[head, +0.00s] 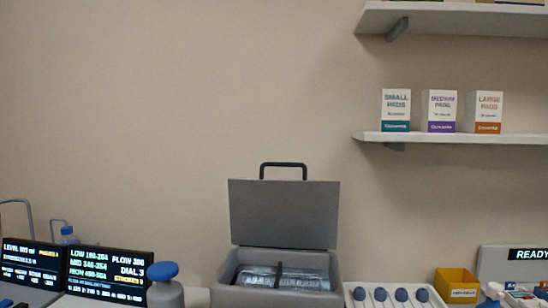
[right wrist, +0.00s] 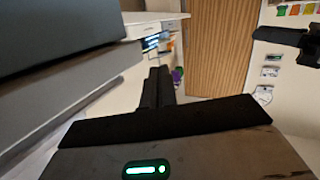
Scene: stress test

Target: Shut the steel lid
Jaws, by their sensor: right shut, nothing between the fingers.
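The steel lid (head: 284,213) stands open and upright at the back of a grey steel case (head: 275,297) in the head view. A black handle (head: 283,166) is on the lid's top edge. Packets in clear wrap (head: 300,281) lie inside the case. My right gripper (right wrist: 157,75) shows in the right wrist view, its dark fingers together and empty. Neither gripper shows in the head view. I cannot tell how far the right gripper is from the lid.
Right of the case are a white tray with blue-topped items (head: 395,307) and a yellow bin (head: 457,283). Left are a blue-capped grey container (head: 165,293) and display screens (head: 108,270). A wall shelf (head: 460,137) holds pad boxes. A large grey body (right wrist: 60,60) fills the right wrist view's upper left.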

